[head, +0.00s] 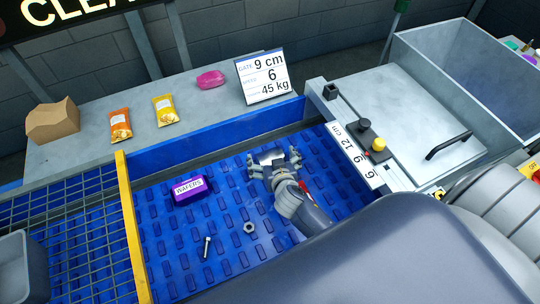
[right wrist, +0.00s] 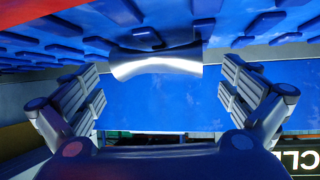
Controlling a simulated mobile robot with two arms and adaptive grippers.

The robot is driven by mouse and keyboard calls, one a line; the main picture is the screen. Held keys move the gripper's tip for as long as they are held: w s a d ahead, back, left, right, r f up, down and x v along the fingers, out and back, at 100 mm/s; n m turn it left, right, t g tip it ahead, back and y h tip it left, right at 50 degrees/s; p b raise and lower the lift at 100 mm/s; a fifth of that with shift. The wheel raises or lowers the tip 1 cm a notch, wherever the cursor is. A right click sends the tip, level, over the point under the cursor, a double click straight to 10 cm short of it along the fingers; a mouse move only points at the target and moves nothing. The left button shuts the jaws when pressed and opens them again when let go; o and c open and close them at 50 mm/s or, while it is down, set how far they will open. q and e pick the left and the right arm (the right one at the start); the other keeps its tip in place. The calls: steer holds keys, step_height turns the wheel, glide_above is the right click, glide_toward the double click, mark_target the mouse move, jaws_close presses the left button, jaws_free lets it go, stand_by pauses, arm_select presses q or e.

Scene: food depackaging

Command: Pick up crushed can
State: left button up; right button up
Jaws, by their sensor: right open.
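The crushed can (head: 268,157), silver and pinched in at the middle, lies on the blue studded belt (head: 222,222). In the right wrist view the crushed can (right wrist: 155,63) shows between and beyond the two finger pads, with a gap on each side. My right gripper (head: 273,164) is open around the can's near side in the head view. Its spread fingers also show in the right wrist view (right wrist: 162,88). My left gripper is in neither view.
A purple wafers pack (head: 189,189), a bolt (head: 207,247) and a nut (head: 249,227) lie on the belt. A yellow bar (head: 131,228) borders a grid at left. A gate with a scale (head: 354,157) stands at right. Snack packs (head: 164,110) lie on the back ledge.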

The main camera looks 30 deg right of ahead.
steer(key=shift+x, duration=0.9)
steer(key=shift+a, duration=0.1)
steer(key=c, duration=1.2)
steer(key=shift+s, duration=0.1)
